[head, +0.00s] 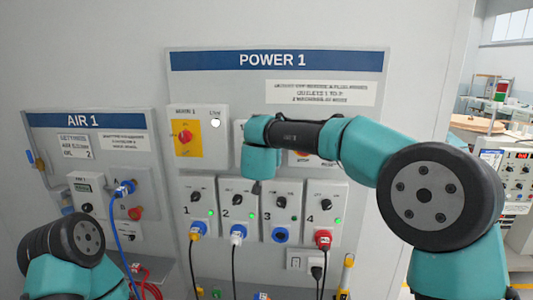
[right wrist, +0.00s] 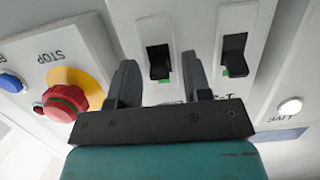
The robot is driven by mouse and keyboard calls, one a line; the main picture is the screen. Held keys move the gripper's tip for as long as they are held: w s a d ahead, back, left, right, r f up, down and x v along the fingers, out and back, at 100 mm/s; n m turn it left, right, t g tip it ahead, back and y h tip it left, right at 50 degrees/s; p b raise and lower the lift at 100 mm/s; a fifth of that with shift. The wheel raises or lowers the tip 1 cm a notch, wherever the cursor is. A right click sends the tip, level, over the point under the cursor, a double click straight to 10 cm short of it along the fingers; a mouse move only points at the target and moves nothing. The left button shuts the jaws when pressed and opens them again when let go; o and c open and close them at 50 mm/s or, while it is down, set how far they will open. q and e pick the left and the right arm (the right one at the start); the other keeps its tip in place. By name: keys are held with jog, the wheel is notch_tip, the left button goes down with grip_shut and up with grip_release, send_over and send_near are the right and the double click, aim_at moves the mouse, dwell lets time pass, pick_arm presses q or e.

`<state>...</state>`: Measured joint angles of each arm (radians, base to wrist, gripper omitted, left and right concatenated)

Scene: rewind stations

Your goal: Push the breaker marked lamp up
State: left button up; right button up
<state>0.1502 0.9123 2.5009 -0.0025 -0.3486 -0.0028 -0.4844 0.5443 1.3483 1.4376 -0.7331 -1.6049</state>
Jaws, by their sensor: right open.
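Two black breaker toggles in white plates show in the right wrist view, which is upside down to the panel: one breaker (right wrist: 159,62) and another breaker (right wrist: 234,55) to its right. Each has a green patch at its lower end in that view. Small lettering below them is mostly hidden by my gripper, so I cannot tell which is marked lamp. My right gripper (right wrist: 160,65) is open, its fingers on either side of the first breaker, apparently empty. My left gripper is out of view.
A red and yellow stop button (right wrist: 68,100) and a blue button (right wrist: 11,82) are left of the fingers in the right wrist view. A white lamp (right wrist: 290,107) is at right. Switch boxes with sockets and plugs (head: 323,239) sit below my right arm.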

jog(key=shift+s, duration=0.1)
jog(key=v, duration=1.7)
jog(key=shift+s, duration=0.1)
notch_tip(320, 180, down, 11)
jog(key=t+h, duration=0.1)
jog(key=t, duration=0.6)
jog(key=shift+w+d, duration=0.15)
jog(key=shift+w, duration=0.3)
